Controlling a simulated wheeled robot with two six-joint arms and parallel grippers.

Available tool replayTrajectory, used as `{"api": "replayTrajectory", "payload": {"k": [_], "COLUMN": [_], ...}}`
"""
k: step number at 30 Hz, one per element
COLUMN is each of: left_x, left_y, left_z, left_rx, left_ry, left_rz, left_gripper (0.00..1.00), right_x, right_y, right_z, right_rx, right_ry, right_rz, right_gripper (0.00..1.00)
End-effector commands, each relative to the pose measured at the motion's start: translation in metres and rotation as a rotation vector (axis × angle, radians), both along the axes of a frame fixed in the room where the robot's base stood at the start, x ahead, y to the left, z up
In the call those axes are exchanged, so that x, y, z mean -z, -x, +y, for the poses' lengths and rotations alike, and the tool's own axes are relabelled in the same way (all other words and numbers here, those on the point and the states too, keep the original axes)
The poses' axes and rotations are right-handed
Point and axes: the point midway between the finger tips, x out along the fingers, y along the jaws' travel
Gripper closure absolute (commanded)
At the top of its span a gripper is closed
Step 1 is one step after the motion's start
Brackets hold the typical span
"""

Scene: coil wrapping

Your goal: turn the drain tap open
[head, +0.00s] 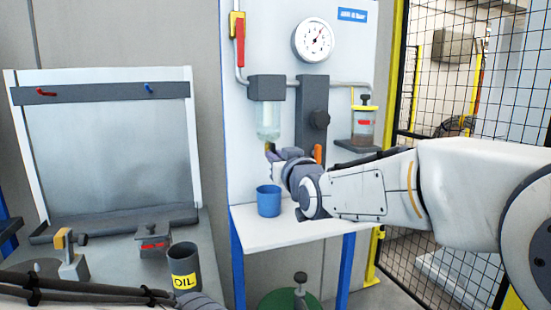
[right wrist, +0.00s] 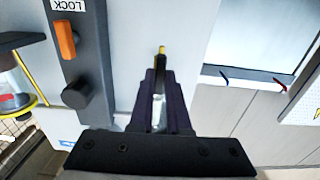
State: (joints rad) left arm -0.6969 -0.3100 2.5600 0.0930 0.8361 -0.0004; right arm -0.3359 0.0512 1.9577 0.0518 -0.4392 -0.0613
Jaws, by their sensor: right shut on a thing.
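The drain tap is a small yellow piece (head: 268,147) under the clear bowl (head: 268,122) of the filter unit on the wall panel. My right gripper (head: 272,152) comes in from the right and is at the tap. In the right wrist view, the dark fingers (right wrist: 160,90) are nearly together, and the tap's yellow tip (right wrist: 162,48) shows just beyond them. The fingers are shut on the tap, and they hide most of it. I cannot tell how far it is turned. A blue cup (head: 269,202) stands upright on the shelf below. My left gripper is not clearly seen.
A pressure gauge (head: 314,39), a red-handled valve (head: 239,40) and an oil jar (head: 363,126) are on the panel. An orange lever (right wrist: 65,38) and a dark knob (right wrist: 75,95) sit near the gripper. An OIL container (head: 184,266) stands on the left bench.

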Motion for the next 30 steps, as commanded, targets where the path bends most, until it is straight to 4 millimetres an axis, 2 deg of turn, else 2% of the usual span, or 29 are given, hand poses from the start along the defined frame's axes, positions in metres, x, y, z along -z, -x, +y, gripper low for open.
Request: {"api": "replayTrajectory", "payload": {"k": [7, 9, 10, 22, 26, 30], "left_x": [0.0, 0.0, 0.0, 0.001, 0.005, 0.01], "left_y": [0.0, 0.0, 0.0, 0.0, 0.0, 0.0], "left_z": [0.0, 0.0, 0.0, 0.0, 0.0, 0.0], "left_rx": [0.0, 0.0, 0.0, 0.0, 0.0, 0.0], "left_ry": [0.0, 0.0, 0.0, 0.0, 0.0, 0.0], "left_rz": [0.0, 0.0, 0.0, 0.0, 0.0, 0.0], "left_gripper": [0.5, 0.5, 0.5, 0.5, 0.5, 0.5], "right_x": [0.002, 0.002, 0.002, 0.001, 0.001, 0.001], "right_y": [0.0, 0.0, 0.0, 0.005, 0.023, 0.05], "right_z": [0.0, 0.0, 0.0, -0.001, -0.007, -0.016], "right_rx": [-0.001, -0.001, -0.001, -0.001, -0.001, -0.001], "right_ry": [0.004, 0.004, 0.004, 0.001, 0.001, 0.002], "right_rz": [0.003, 0.003, 0.003, 0.001, -0.001, -0.002], "right_gripper": [1.0, 0.66, 0.55, 0.55, 0.55, 0.55]}}
